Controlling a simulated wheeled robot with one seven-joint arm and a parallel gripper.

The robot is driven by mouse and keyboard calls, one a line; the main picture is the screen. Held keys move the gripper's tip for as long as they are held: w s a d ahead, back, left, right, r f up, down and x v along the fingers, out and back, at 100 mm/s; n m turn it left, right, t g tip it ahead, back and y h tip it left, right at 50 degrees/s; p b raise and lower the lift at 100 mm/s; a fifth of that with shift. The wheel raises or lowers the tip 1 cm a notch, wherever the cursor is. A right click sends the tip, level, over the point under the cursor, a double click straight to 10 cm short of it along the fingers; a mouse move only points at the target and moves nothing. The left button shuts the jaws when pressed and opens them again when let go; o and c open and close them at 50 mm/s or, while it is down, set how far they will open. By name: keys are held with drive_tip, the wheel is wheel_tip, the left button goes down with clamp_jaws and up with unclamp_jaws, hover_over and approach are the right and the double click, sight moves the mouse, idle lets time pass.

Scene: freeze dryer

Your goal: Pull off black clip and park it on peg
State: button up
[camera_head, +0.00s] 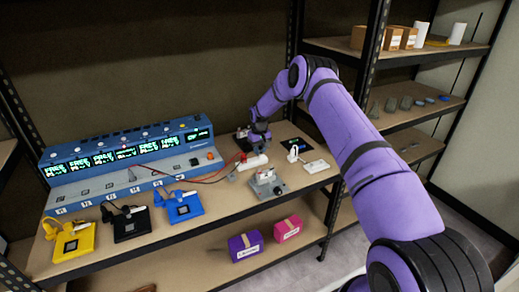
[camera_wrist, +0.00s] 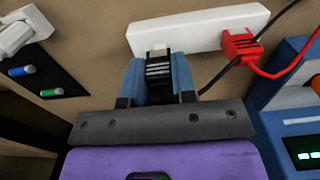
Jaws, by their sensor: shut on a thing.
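The black clip (camera_wrist: 159,78) sits between the two blue fingertips of my gripper (camera_wrist: 160,74) in the wrist view. My gripper is shut on it. The clip's front end is at the near edge of a white bar (camera_wrist: 200,27), by a small pale piece; I cannot tell whether it is still attached there. A black cable (camera_wrist: 270,26) runs from the upper right toward the clip. A red clip (camera_wrist: 240,46) with a red cable is on the bar's right part. In the head view my gripper (camera_head: 259,138) is above the white bar (camera_head: 252,162). I cannot identify the peg with certainty.
A blue instrument (camera_head: 130,165) with lit displays stands left on the bench. Yellow (camera_head: 73,241), black (camera_head: 126,225) and blue (camera_head: 183,208) devices line the front edge. A grey device (camera_head: 268,186) and white blocks (camera_head: 315,166) are near the gripper. Shelf posts stand right.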

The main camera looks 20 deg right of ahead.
drive_tip(key=shift+f, duration=0.9)
drive_tip(key=o, duration=1)
drive_tip(key=shift+r, duration=0.1)
